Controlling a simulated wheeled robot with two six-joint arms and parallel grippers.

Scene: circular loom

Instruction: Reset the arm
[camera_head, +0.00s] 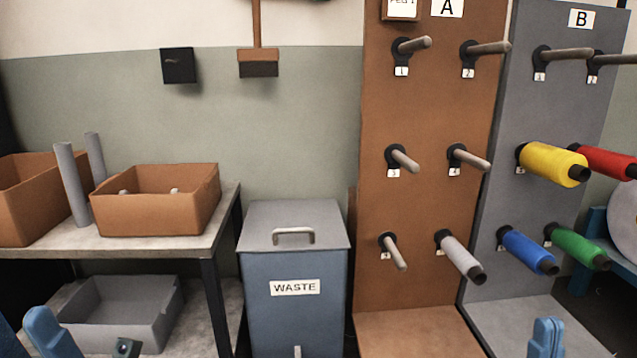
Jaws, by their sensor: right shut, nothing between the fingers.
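My right gripper (547,338) shows at the bottom edge, right of centre, in front of the foot of rack B. Its blue fingertips are together and hold nothing.
Brown rack A (430,205) holds a grey spool (458,255). Grey rack B (490,200) holds yellow (552,164), red (603,161), blue (525,249) and green (575,245) spools. A waste bin (295,240) stands beside a table (215,235) with brown boxes (158,210).

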